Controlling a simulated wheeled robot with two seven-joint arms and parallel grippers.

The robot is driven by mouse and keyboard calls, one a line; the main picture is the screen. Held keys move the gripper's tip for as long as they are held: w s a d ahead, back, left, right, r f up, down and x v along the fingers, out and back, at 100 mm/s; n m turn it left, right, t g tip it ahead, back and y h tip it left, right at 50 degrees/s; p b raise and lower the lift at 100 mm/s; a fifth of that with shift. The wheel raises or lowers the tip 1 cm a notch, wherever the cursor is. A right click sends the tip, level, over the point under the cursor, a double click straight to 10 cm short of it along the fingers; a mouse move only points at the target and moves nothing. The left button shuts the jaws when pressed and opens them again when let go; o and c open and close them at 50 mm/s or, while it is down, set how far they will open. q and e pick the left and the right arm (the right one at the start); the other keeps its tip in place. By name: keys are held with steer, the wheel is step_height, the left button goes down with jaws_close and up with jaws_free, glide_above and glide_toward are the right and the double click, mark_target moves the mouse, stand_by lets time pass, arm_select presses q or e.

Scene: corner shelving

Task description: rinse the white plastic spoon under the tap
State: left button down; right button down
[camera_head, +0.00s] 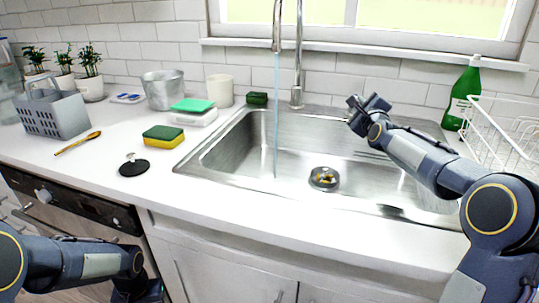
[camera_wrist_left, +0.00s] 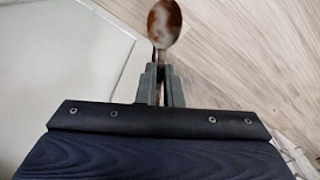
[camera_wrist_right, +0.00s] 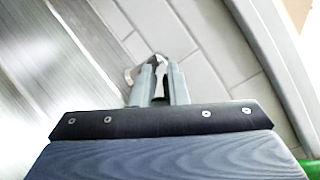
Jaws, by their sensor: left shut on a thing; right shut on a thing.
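The spoon (camera_wrist_left: 164,24) shows in the left wrist view, its bowl pale and smeared with brown. My left gripper (camera_wrist_left: 163,82) is shut on its handle, bowl pointing away. In the head view my left arm is at the lower left, below the counter edge; the spoon is not visible there. The tap (camera_head: 298,60) stands behind the sink, with a thin stream of water (camera_head: 276,120) falling into the basin. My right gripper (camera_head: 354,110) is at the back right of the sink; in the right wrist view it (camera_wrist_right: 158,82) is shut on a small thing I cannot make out.
The steel sink (camera_head: 225,147) has a drain strainer (camera_head: 323,179) holding yellowish bits. A green bottle (camera_head: 461,95) and white wire rack (camera_head: 500,130) stand at the right. A sponge (camera_head: 163,137), black stopper (camera_head: 134,166) and wooden spoon (camera_head: 77,143) lie on the left counter.

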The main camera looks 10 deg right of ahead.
stand_by(0.3)
arm_select(q)
steer(key=shift+f, duration=0.1)
arm_select(e)
steer(key=c, duration=1.4)
jaws_free()
steer(key=shift+c, duration=0.2)
steer(key=shift+s, duration=0.1)
